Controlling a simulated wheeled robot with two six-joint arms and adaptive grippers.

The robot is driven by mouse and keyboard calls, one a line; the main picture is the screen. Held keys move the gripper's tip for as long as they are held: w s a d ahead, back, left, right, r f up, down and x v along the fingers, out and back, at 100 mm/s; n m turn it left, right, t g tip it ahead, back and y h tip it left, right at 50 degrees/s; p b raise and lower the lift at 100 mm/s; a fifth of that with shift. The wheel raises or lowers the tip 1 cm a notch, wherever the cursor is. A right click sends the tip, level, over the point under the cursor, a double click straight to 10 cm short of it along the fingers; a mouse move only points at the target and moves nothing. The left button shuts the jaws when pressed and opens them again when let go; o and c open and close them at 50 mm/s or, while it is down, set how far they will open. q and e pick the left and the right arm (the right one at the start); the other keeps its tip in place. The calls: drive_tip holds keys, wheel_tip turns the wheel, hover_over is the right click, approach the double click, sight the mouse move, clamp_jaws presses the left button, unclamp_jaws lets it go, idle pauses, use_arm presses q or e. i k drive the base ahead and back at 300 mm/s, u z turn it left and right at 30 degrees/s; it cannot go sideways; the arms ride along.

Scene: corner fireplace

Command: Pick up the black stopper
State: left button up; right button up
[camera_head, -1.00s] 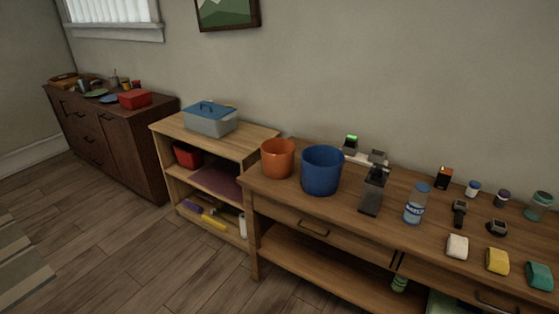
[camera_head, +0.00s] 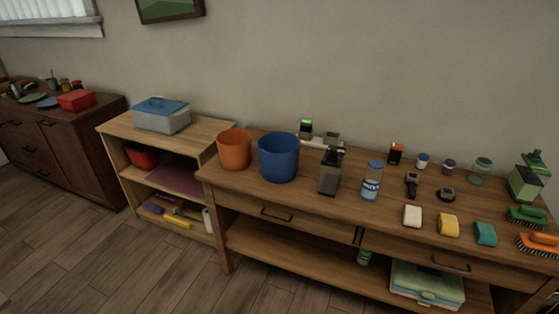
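I cannot make out a black stopper for certain. A dark grey box-shaped container (camera_head: 330,175) with a black top piece (camera_head: 334,154) stands on the wooden table (camera_head: 300,203), right of the blue bucket. I cannot tell whether that piece is a stopper. A small jar with a dark lid (camera_head: 448,166) stands further right at the back. Neither of my grippers shows in the view.
An orange bucket (camera_head: 234,150) and a blue bucket (camera_head: 279,158) stand at the table's left end. A clear bottle (camera_head: 372,181), watches, sponges and brushes (camera_head: 527,215) occupy the right side. A low shelf (camera_head: 115,127) and dark cabinet (camera_head: 75,150) stand left; the floor before them is clear.

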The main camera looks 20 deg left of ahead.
sight(333, 151)
drive_tip(key=z, duration=0.6)
drive_tip(key=i, duration=0.75)
drive_tip(key=u, duration=1.35)
